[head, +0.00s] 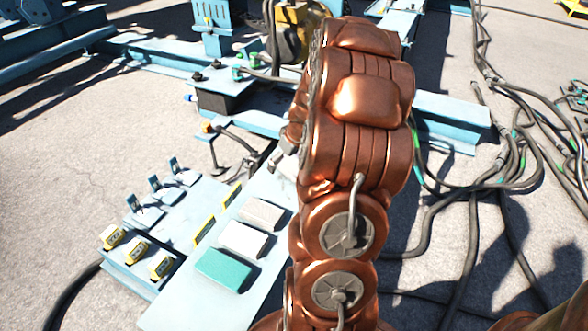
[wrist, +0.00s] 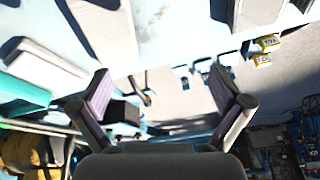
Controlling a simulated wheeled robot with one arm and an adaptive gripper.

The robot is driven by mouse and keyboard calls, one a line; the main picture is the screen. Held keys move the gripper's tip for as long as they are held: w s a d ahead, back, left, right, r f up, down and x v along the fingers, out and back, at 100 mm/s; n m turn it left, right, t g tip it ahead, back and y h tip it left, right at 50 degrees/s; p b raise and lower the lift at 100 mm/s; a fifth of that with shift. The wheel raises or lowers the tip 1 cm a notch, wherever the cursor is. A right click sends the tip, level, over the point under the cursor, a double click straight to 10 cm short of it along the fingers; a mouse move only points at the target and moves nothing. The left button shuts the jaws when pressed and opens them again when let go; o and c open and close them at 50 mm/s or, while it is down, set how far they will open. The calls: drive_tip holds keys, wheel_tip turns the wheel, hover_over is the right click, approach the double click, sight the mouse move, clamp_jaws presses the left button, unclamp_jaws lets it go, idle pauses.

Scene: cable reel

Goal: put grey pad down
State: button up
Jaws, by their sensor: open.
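The grey pad (head: 262,213) lies flat on a pale blue board (head: 178,312) in the head view, at the far end of a row of three pads. In the wrist view a grey block that looks like this pad (wrist: 108,32) shows at the upper left, beyond the left finger. My gripper (wrist: 160,72) is open, with nothing held between its fingers. The pad looks apart from the fingers. In the head view my arm hides most of the gripper.
A white pad (head: 243,239) and a teal pad (head: 223,268) lie beside the grey one. Left of them stands a stepped blue bench with yellow-labelled blocks (head: 160,265) and small upright tabs (head: 175,165). Blue beams (head: 450,108) lie behind; loose cables (head: 470,205) lie on the right.

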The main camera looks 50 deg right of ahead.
approach(295, 167)
drive_tip(key=shift+w+a+f+h, duration=0.1)
drive_tip(key=shift+a+f+h, duration=0.3)
drive_tip(key=shift+a+f, duration=0.45)
drive_tip(key=shift+d+f, duration=0.2)
drive_tip(key=shift+f, duration=0.1)
drive_tip(key=shift+d+b+x, duration=0.2)
drive_tip(key=shift+b+x, duration=0.6)
drive_tip(key=shift+x, duration=2.9)
drive_tip(key=shift+w+r, duration=0.15)
drive_tip(key=c, duration=1.3)
drive_tip(key=shift+r, duration=0.15)
